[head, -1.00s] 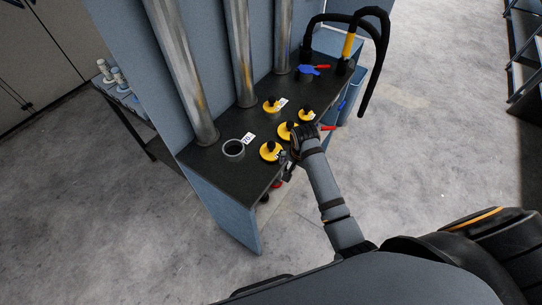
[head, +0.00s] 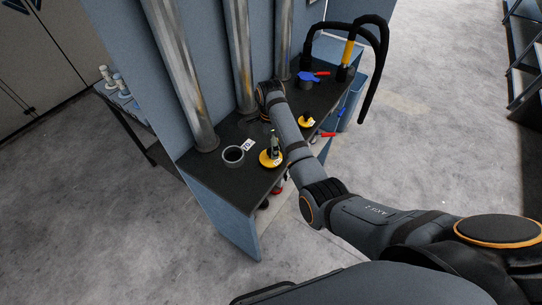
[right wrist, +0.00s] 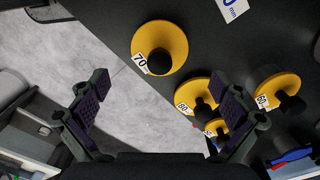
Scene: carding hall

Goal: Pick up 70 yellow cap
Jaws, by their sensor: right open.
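The 70 yellow cap (right wrist: 172,38) is a yellow disc with a black knob and a white 70 label. It lies on the dark bench top (head: 232,178), and in the right wrist view it is ahead of the fingers, apart from them. In the head view it is the near yellow cap (head: 265,161). My right gripper (right wrist: 162,105) is open and empty, its two fingers wide apart. In the head view my right gripper (head: 274,141) hangs over the bench by that cap, partly hidden by my wrist. My left gripper is not in view.
Smaller yellow caps (right wrist: 282,82) with black knobs lie to the right in the wrist view; my arm hides some in the head view. A grey ring (head: 233,155) and a number card (head: 248,145) lie left of the cap. Metal pipes (head: 183,75) rise behind.

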